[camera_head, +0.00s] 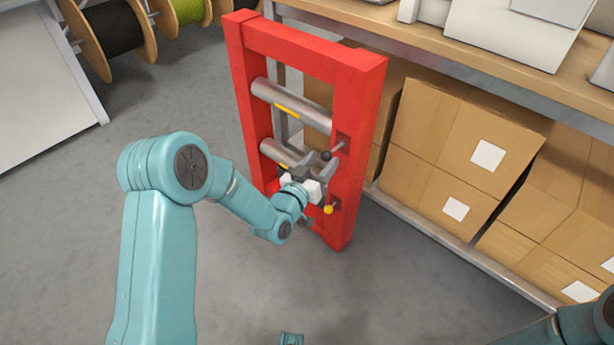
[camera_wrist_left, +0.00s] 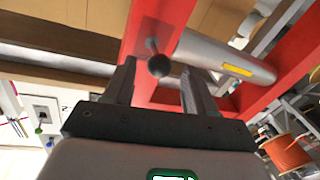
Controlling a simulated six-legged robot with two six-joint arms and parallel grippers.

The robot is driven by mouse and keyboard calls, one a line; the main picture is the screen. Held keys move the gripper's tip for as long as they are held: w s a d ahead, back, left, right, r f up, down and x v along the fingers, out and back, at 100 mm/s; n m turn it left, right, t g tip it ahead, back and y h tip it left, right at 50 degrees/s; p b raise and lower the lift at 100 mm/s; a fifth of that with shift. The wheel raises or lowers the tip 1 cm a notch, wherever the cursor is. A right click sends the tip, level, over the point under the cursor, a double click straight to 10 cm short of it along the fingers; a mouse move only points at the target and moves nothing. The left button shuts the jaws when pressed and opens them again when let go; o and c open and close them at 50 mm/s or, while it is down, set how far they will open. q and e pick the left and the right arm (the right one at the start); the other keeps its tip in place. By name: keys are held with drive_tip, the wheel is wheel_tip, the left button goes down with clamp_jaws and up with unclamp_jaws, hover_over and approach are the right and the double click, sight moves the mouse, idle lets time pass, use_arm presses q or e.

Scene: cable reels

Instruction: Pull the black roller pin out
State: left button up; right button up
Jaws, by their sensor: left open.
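The black roller pin (camera_head: 326,156) has a round black knob on a thin metal shaft. It sticks out of the right post of the red frame (camera_head: 365,125), by the end of a grey roller. My left gripper (camera_head: 316,166) is open at this knob. In the left wrist view the black knob (camera_wrist_left: 158,67) shows between the two open fingers (camera_wrist_left: 160,78), with space on both sides. I cannot tell how far beyond the fingertips it lies.
An upper grey roller (camera_head: 290,103) with a yellow label spans the frame, with another roller (camera_head: 290,153) below. Cardboard boxes (camera_head: 470,150) fill the shelf at right. Cable reels (camera_head: 112,30) stand at upper left. The grey floor in front is clear.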

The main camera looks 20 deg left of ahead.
use_arm(q)
drive_tip(key=s+a+p, duration=0.2)
drive_tip(key=s+p, duration=0.2)
drive_tip(key=s, duration=1.1)
drive_tip(key=shift+s+a, duration=0.2)
